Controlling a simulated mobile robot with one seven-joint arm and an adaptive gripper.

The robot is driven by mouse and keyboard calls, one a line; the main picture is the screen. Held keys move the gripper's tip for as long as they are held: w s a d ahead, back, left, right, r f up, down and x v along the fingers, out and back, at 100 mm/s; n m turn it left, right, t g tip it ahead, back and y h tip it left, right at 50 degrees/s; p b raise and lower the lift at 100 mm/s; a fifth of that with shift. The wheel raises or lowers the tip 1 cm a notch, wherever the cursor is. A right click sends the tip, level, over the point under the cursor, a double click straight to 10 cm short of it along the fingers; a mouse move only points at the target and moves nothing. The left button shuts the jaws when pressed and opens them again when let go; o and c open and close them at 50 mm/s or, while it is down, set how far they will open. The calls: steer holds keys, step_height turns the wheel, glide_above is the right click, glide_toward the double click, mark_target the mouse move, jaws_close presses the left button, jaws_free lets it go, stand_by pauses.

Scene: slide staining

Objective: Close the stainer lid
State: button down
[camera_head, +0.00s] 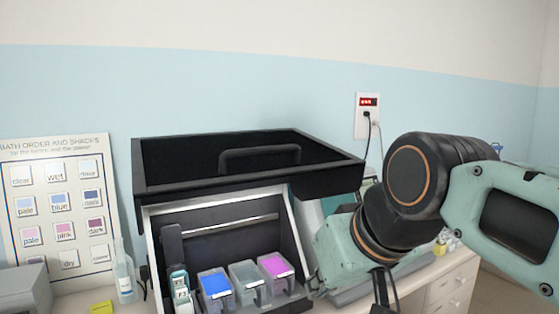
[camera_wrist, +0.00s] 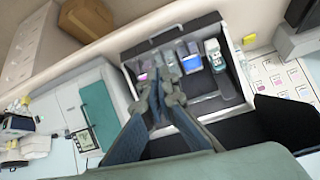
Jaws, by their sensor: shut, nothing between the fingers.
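The stainer (camera_head: 152,230) stands on the counter with its black lid (camera_head: 345,178) raised above the open front. A dark handle (camera_head: 222,165) shows on the lid. Inside are a blue bath (camera_head: 215,284), a clear bath (camera_head: 247,281) and a pink bath (camera_head: 274,265), with a slide rack (camera_head: 180,284) at their left. In the wrist view, my gripper (camera_wrist: 160,82) is shut and empty, over the open stainer interior (camera_wrist: 212,104). I cannot tell whether it touches anything. In the head view my arm hides most of the gripper, right of the stainer.
A chart board (camera_head: 60,205) leans against the wall at left, with a clear bottle (camera_head: 124,275) and a yellow note (camera_head: 101,307) near it. A wall outlet (camera_head: 367,115) with a cable is behind. A white device with a screen (camera_wrist: 84,139) sits beside the stainer.

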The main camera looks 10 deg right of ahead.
step_height(320, 180, up, 6)
steer(key=w+d, duration=0.1)
steer(key=n+t+y+p, duration=0.1)
steer(key=n+t+p, duration=0.1)
steer(key=t, duration=0.1)
glide_toward(330, 168)
step_height(330, 168, up, 7)
steer(key=s, duration=0.3)
steer(key=x, duration=0.4)
steer(key=s+f+p+x, duration=0.1)
steer(key=x, duration=0.3)
steer(key=f+x, duration=0.1)
steer(key=x, duration=0.3)
steer(key=shift+s+a+f+p, duration=0.1)
steer(key=shift+a+f+p, duration=0.1)
steer(key=shift+a+p, duration=0.15)
steer(key=shift+a+f, duration=0.1)
steer(key=shift+f, duration=0.2)
steer(key=shift+f+y, duration=0.15)
steer(key=shift+y, duration=0.15)
steer(key=f+b, duration=0.1)
steer(key=b, duration=0.1)
steer(key=shift+s+f+b, duration=0.15)
steer(key=shift+f+b, duration=0.1)
steer(key=shift+b, duration=0.1)
steer(key=shift+s, duration=0.15)
